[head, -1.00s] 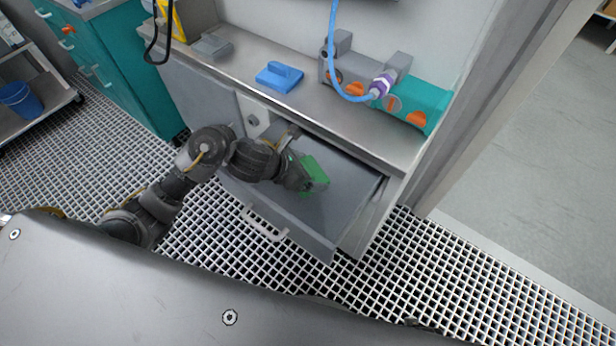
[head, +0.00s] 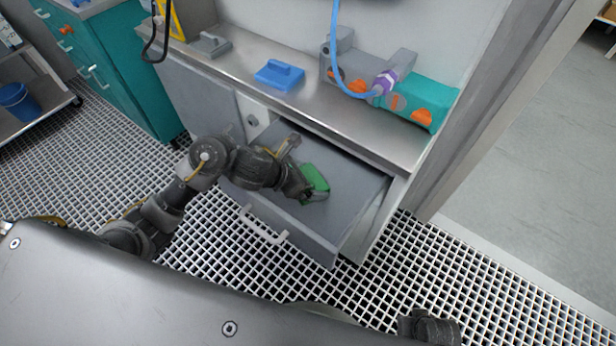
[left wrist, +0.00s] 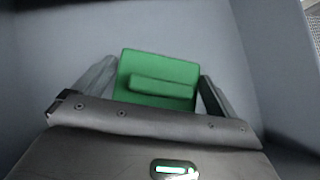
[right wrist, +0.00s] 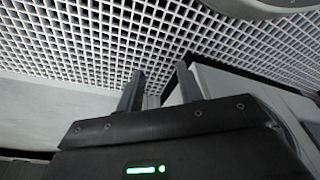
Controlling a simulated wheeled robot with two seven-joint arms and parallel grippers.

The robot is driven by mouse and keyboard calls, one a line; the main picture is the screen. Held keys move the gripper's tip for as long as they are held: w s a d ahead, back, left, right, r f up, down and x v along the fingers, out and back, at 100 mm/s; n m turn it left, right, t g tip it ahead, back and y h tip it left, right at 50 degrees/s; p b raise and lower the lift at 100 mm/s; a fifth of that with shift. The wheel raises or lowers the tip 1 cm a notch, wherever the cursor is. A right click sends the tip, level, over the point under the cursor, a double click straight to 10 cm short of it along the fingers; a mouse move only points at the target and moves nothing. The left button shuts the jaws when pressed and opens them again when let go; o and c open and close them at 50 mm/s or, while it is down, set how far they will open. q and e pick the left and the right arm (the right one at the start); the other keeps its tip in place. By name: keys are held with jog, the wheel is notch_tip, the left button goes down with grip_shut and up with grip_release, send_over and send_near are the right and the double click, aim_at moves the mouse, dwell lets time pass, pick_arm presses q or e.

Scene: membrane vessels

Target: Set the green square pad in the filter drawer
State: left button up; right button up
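The green square pad (head: 315,178), with a raised ridge across its top, lies in the open filter drawer (head: 347,200). It also shows in the left wrist view (left wrist: 158,72), looking flat on the grey drawer floor, slightly turned. My left gripper (head: 308,193) is down inside the drawer at the pad. Its fingers stand on either side of the pad and look spread, with small gaps beside the ridge; its near edge is hidden by the gripper body. My right gripper (right wrist: 158,88) is empty, its fingers apart, above the floor grating.
The steel counter (head: 340,125) overhangs the drawer's back. On it are a blue handled pad (head: 279,75), a grey one (head: 210,43) and a teal-and-grey vessel unit (head: 425,105) with a blue hose. The drawer's white handle (head: 263,226) faces the grated floor.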

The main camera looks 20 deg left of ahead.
pick_arm(q)
jog(key=shift+r, duration=0.15)
pick_arm(e)
jog(key=shift+r, duration=0.1)
pick_arm(q)
jog(key=shift+p+v, duration=2.15)
jog(key=shift+v, duration=3.85)
pick_arm(e)
jog(key=s+d+f, duration=0.3)
jog(key=s+f, duration=0.3)
jog(key=f, duration=0.4)
jog(key=shift+s+d+f+g, duration=0.15)
jog(key=shift+s+f+g, duration=0.05)
jog(key=shift+s+g, duration=0.15)
